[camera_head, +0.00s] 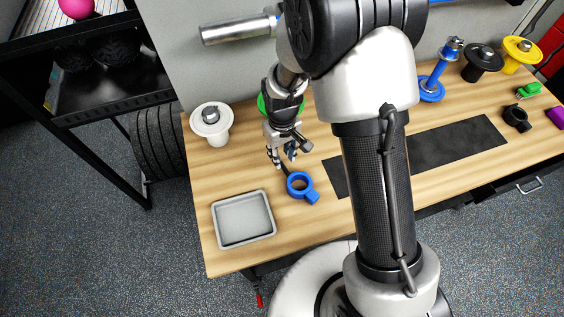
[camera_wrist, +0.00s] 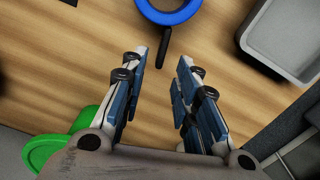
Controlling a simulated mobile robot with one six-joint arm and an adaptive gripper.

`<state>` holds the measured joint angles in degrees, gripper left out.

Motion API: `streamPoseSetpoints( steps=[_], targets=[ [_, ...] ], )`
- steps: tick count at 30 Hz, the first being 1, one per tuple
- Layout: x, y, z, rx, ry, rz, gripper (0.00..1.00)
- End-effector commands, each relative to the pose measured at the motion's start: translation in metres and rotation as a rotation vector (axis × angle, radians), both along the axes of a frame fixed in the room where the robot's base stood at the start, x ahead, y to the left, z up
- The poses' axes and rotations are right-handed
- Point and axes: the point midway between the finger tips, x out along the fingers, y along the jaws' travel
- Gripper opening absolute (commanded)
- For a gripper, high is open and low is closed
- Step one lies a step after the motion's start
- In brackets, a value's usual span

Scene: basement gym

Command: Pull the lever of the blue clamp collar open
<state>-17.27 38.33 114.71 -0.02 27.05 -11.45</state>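The blue clamp collar (camera_head: 303,194) lies flat on the wooden bench, right of the grey tray. In the wrist view its ring (camera_wrist: 168,20) is cut off by the top edge. Its thin black lever (camera_wrist: 163,48) sticks out from the ring toward my gripper; in the head view the lever (camera_head: 286,171) shows at the collar's upper left. My gripper (camera_wrist: 161,60) is open and empty, with its fingers on either side of the lever's line. In the head view my gripper (camera_head: 281,161) hangs just above and behind the collar. I cannot tell its exact height.
The grey tray (camera_head: 216,227) stands at the front left; it also shows in the wrist view (camera_wrist: 246,42). A green object (camera_wrist: 60,150) is near my gripper. A white spool-like piece (camera_head: 211,130) stands at the left, a black mat (camera_head: 455,145) to the right.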

Motion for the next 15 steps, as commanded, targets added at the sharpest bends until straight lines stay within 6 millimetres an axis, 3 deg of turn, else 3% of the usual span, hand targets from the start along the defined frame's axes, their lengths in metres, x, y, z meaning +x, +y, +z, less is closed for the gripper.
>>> streamPoseSetpoints(
  steps=[1,6,15],
  targets=[
    [-0.001,0.0,-0.012,-0.001,0.002,0.0,0.28],
    [0.0,0.0,-0.034,0.0,0.001,0.0,0.28],
    [0.001,0.0,-0.044,0.001,-0.002,0.0,0.28]
  ],
)
